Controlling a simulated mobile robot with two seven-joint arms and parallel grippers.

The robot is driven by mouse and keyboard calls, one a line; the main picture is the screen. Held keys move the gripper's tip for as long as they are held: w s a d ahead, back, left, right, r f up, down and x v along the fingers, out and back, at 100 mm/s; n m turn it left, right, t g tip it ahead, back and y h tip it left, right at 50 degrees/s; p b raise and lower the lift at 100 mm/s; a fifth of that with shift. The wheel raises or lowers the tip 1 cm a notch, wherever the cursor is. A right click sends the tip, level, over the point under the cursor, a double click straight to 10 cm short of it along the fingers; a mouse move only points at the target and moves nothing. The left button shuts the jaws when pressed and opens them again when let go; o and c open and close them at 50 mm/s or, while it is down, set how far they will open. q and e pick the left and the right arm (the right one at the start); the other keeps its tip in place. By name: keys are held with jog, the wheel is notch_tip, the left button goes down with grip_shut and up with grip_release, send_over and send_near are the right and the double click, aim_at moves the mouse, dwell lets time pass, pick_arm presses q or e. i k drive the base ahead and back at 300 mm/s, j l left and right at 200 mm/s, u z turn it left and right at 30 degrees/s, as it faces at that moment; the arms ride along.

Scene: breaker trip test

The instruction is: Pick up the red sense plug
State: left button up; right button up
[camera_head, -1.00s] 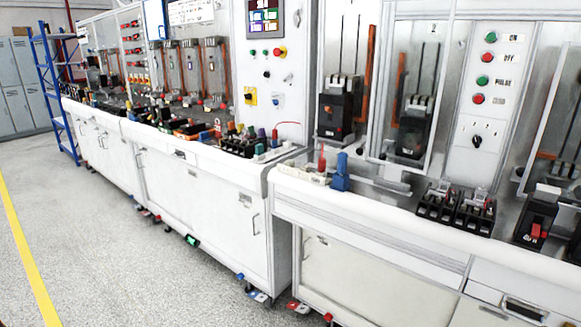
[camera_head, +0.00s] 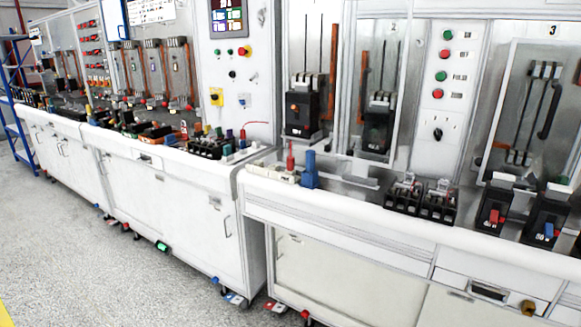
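A slim red plug (camera_head: 290,157) stands upright near the left end of the right-hand bench, in or behind a low white block (camera_head: 272,170); I cannot tell which. A larger blue plug (camera_head: 310,171) stands upright just to its right. Another small red piece with a thin red lead (camera_head: 243,134) shows on the bench further left. Neither of my grippers is in view.
The right-hand bench (camera_head: 350,208) has a white front edge. Black breakers (camera_head: 422,198) and breakers with red and blue levers (camera_head: 494,208) stand along it. Upright panels with breakers (camera_head: 305,104) rise behind. Open floor (camera_head: 90,240) lies at the lower left.

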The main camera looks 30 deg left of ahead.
aim_at(289, 161)
jog(key=i+j+u, duration=0.2)
jog(key=j, duration=0.35)
jog(key=i+j+u, duration=0.25)
jog(key=i+j, duration=0.15)
jog(key=i+j+u, duration=0.2)
jog(key=i+j, duration=0.15)
jog(key=j, duration=0.15)
